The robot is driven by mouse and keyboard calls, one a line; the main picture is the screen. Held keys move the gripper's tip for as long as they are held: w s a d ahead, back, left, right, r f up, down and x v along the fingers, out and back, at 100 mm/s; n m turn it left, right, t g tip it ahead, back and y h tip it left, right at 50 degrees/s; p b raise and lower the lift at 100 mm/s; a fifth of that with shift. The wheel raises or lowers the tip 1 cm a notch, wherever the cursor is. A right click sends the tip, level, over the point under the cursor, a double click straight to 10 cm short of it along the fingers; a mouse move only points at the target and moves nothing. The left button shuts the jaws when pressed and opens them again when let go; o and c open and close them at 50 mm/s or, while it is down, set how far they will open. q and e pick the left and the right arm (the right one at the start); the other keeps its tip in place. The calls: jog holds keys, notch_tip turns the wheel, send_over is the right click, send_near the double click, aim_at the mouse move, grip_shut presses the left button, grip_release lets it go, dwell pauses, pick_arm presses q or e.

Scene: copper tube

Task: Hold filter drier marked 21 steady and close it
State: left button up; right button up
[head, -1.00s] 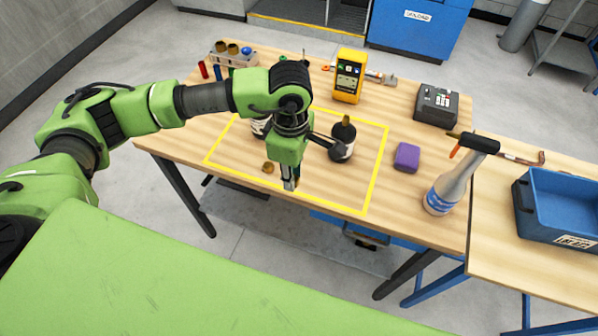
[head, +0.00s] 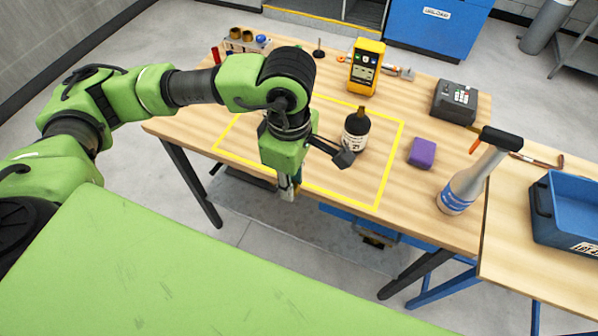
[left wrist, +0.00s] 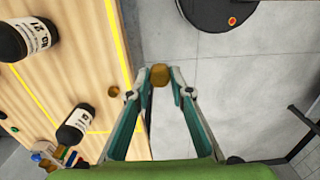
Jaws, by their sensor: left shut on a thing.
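My left gripper (head: 288,190) points down just in front of the table's front edge. In the left wrist view its fingers (left wrist: 160,82) are shut on a small brass cap (left wrist: 159,75). A black filter drier with a white label (head: 355,130) stands in the right part of the yellow outline; it also shows in the left wrist view (left wrist: 18,38). A second black drier (left wrist: 76,126) is mostly hidden behind my arm in the head view. A second brass piece (left wrist: 113,91) lies on the table. My right gripper is not in view.
The yellow outline (head: 390,160) marks the table (head: 420,215). A blue crate (head: 570,215) sits at right. A tube rack (head: 245,42) stands at back left.

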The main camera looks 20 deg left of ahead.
pick_arm(q)
jog(key=a+r+m, duration=0.1)
jog(key=m, duration=0.4)
jog(key=a+r+m, duration=0.1)
jog(key=m, duration=0.5)
jog(key=a+r+m+b, duration=0.1)
jog(key=a+m, duration=0.1)
jog(key=m, duration=0.4)
jog(key=shift+a+r, duration=0.1)
jog(key=shift+r, duration=0.25)
